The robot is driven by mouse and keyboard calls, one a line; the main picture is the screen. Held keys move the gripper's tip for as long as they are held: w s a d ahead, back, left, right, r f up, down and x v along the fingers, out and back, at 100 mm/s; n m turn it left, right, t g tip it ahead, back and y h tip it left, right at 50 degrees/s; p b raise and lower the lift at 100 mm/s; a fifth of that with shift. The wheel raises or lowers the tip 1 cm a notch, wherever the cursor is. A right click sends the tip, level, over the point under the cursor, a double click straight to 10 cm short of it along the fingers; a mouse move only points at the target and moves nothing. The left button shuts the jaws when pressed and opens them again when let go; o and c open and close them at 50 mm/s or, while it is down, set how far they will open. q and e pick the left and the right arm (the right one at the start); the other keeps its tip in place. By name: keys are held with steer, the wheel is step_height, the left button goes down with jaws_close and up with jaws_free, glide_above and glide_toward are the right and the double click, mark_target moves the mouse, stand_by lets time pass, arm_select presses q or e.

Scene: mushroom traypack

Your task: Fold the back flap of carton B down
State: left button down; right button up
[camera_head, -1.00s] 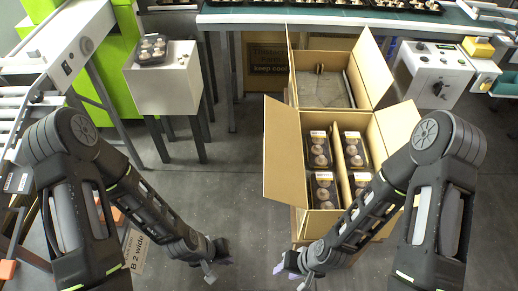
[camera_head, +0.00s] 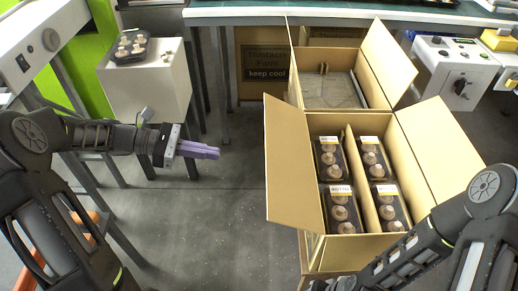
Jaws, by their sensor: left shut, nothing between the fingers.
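The near open carton (camera_head: 345,247) holds several black mushroom trays (camera_head: 334,205) on both sides of a cardboard divider. Its left flap (camera_head: 292,165) stands up and leans outward; its right flap (camera_head: 440,150) is spread outward. A back flap is not clearly distinguishable at its far edge. Another open carton (camera_head: 293,75) stands behind it, with no trays visible inside. No letter on either carton is readable, so I cannot tell which is B. My left gripper (camera_head: 212,152), with purple fingers, is shut and empty, left of the near carton and apart from it. My right gripper is out of view.
A pale stand (camera_head: 150,88) with a mushroom tray (camera_head: 132,48) is at the back left. A "keep cool" carton (camera_head: 265,85) is under the rear bench (camera_head: 230,15). Control boxes (camera_head: 452,68) stand at the back right. Floor left of the cartons is clear.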

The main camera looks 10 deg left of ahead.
arm_select(q)
steer(key=shift+d+f, duration=0.1)
steer(key=shift+f, duration=0.05)
steer(key=w+d+b, duration=0.2)
steer(key=d+b, duration=0.3)
steer(key=d, duration=0.6)
steer(key=shift+w+r, duration=0.4)
steer(key=shift+r, duration=0.05)
